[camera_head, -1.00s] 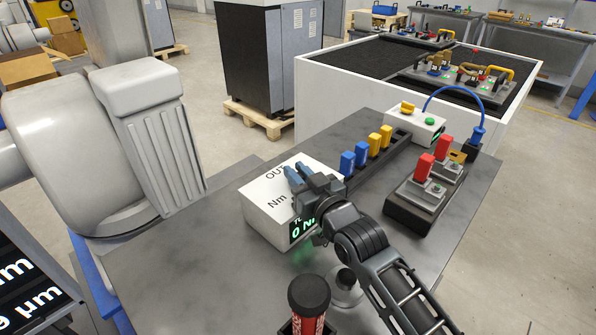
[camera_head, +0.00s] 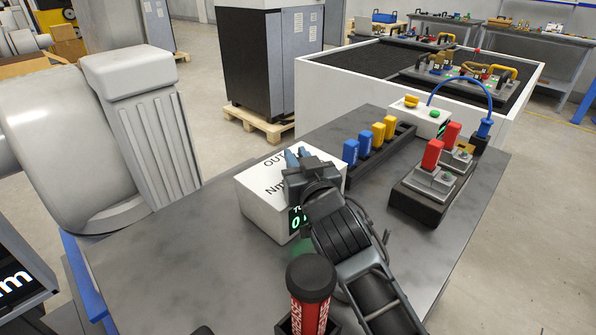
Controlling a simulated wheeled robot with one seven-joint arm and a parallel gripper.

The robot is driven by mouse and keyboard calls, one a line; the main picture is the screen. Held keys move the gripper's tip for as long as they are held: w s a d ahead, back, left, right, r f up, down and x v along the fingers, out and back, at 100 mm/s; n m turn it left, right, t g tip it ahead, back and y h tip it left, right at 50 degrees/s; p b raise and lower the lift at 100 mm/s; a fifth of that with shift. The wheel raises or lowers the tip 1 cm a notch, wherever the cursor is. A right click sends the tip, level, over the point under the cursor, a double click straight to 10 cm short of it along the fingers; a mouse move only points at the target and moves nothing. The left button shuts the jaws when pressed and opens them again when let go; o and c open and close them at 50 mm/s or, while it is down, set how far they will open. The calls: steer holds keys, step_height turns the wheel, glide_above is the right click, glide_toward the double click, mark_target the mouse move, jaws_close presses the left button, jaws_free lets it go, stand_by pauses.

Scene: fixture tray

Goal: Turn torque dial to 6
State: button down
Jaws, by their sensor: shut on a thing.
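The torque box (camera_head: 262,213) is a white block on the grey table, with "OUT" and "Nm" lettering on its top. Its front carries a green display (camera_head: 295,224) that is partly covered by my arm; a "0" shows on it. My gripper (camera_head: 298,158) is over the top of the box, with its bluish fingertips at the far side of the wrist. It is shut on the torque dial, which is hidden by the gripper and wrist. The dial's pointer and scale cannot be read.
A red tool with a black cap (camera_head: 311,275) stands upright in a holder near the front. Blue and yellow pieces (camera_head: 365,143) stand in a dark rack behind the box. A dark fixture (camera_head: 417,207) with red clamps stands right. Clear table lies left of the box.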

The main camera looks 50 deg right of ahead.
steer(key=shift+a+f, duration=0.1)
stand_by(0.3)
steer(key=c, duration=1.1)
jaws_free()
steer(key=shift+s, duration=0.1)
steer(key=shift+b+v, duration=0.85)
steer(key=shift+v, duration=2.9)
